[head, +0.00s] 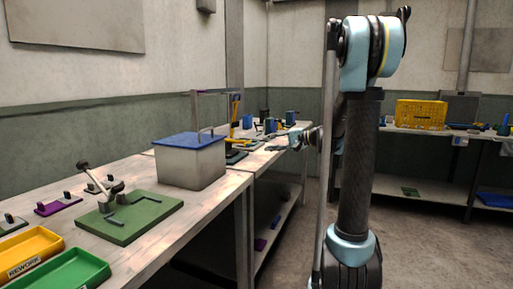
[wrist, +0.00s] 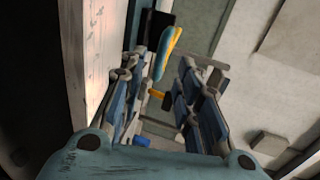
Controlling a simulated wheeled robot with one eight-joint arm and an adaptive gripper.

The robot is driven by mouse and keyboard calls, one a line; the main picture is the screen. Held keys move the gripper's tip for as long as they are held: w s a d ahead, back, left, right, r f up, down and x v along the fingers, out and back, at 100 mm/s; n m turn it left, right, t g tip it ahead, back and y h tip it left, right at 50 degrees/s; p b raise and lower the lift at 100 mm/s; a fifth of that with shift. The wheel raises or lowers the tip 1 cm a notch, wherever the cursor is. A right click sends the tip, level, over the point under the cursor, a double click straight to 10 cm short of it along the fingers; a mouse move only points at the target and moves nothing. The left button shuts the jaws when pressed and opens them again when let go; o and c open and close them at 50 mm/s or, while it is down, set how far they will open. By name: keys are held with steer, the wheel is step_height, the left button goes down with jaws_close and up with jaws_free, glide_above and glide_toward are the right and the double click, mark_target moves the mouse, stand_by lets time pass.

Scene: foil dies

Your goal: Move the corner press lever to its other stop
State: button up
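A small press with an upright yellow lever (head: 234,113) stands on the far bench near the room corner, just behind the blue-lidded box. In the head view my gripper (head: 279,147) is small, at the front edge of the far bench, right of the press. The lever's pivot and stops are too small to make out.
A grey box with a blue lid (head: 190,160) stands on the near bench. A green board (head: 145,215) carries another lever with a dark knob (head: 83,166). Yellow (head: 30,250) and green (head: 75,272) trays lie in front. Blue cups (head: 270,125) stand behind my gripper.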

mark_target(256, 144)
steer(key=x, duration=0.7)
steer(key=shift+w+a+f, duration=0.1)
steer(key=shift+a, duration=0.25)
